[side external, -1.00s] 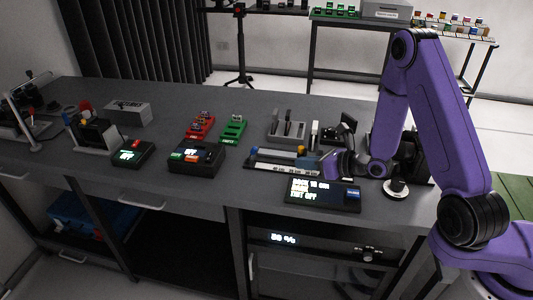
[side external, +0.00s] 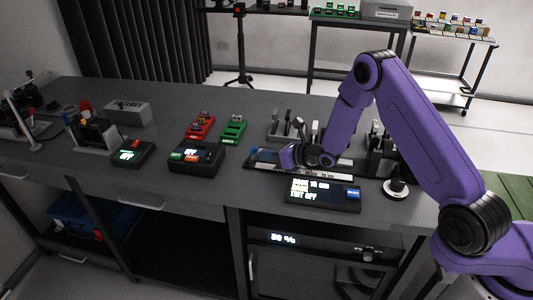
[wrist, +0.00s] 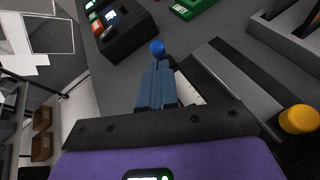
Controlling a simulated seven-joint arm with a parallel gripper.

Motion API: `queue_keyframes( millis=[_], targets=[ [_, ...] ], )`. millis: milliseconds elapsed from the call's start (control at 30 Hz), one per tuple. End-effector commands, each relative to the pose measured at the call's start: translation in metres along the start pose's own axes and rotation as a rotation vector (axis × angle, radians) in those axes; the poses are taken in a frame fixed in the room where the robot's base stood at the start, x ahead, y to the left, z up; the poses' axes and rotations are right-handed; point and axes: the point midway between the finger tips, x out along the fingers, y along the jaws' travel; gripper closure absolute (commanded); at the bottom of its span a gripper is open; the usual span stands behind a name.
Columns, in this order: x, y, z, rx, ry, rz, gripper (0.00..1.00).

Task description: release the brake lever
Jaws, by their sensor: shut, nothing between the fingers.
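My gripper (side external: 283,158) is low over the bench at a long dark device with a white scale (side external: 310,171). In the wrist view its two blue-grey fingers (wrist: 158,68) are together, with nothing between them. A blue ball knob (wrist: 157,47) is just beyond the fingertips; I cannot tell if they touch it. The blue knob also shows at the device's left end in the side view (side external: 254,150). A yellow knob (wrist: 299,118) is at the right in the wrist view. No label shows which knob belongs to the brake lever. My gripper hides part of the device.
A display panel (side external: 323,194) lies in front of the device. A black button box (side external: 196,159) is to the left, with red (side external: 200,128) and green (side external: 234,130) trays behind it. A grey slotted holder (wrist: 290,45) is behind the device.

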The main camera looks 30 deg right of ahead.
Motion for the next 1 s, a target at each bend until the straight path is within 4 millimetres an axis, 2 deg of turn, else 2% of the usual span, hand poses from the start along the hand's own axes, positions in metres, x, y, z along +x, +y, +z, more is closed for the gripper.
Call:
queue_keyframes(
  millis=[1000],
  targets=[
    [0.0058,0.0016,0.0092,-0.017,0.048,-0.018,1.0]
  ],
)
